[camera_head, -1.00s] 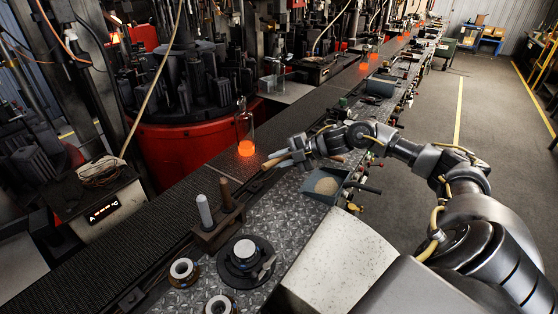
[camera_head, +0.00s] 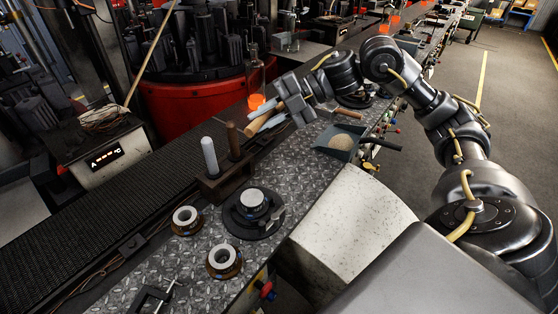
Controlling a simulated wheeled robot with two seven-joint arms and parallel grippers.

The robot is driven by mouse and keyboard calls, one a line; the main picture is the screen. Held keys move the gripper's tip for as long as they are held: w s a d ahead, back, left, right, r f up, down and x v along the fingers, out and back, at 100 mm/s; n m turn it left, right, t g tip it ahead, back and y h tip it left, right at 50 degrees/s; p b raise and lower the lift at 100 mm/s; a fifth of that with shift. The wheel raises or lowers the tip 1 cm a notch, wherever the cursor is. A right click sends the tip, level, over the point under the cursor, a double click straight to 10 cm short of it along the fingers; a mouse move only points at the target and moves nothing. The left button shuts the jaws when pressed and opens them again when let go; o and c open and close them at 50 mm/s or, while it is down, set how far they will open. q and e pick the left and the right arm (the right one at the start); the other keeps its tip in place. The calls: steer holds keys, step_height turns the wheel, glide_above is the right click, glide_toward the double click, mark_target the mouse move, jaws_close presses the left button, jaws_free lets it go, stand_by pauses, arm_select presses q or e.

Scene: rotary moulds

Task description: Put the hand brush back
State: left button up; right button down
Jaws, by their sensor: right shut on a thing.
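My right gripper (camera_head: 272,114) reaches in from the right, over the far part of the studded metal bench, beside the conveyor. It is shut on a wooden-handled piece, seemingly the hand brush (camera_head: 256,125), whose pale tan end sticks out towards the lower left. The rest of it is hidden by the fingers and wrist. It is beyond a dark stand (camera_head: 220,181) that bears a grey post (camera_head: 209,156) and a brown post (camera_head: 232,140). My left gripper is not in view.
A grey dustpan (camera_head: 338,143) with sandy material lies on the bench, with a tan wooden handle (camera_head: 348,112) behind it. A clear bottle with a glowing orange base (camera_head: 256,101) stands on the conveyor (camera_head: 100,215), close behind the gripper. Ring parts (camera_head: 225,260) occupy the near bench.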

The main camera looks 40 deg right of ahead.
steer(key=s+a+f+n+g, duration=0.2)
steer(key=s+a, duration=0.4)
steer(key=s, duration=0.5)
steer(key=shift+y, duration=0.3)
steer(key=shift+w+d+f+p, duration=0.35)
steer(key=shift+w+d+f, duration=0.9)
steer(key=shift+w+f, duration=0.6)
steer(key=shift+w+d+f+p, duration=0.4)
steer(key=shift+w+d+f, duration=1.05)
steer(key=shift+w, duration=0.65)
steer(key=shift+w+d+f+p, duration=0.35)
steer(key=shift+w+d+f, duration=0.75)
steer(key=shift+w+f, duration=0.8)
step_height(320, 180, down, 2)
steer(key=shift+w+p, duration=0.1)
steer(key=shift+p, duration=0.5)
steer(key=shift+d+f, duration=0.1)
steer(key=shift+f, duration=0.45)
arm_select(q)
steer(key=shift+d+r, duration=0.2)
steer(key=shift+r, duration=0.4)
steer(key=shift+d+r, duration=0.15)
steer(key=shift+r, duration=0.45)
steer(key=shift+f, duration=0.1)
arm_select(e)
steer(key=shift+f, duration=0.1)
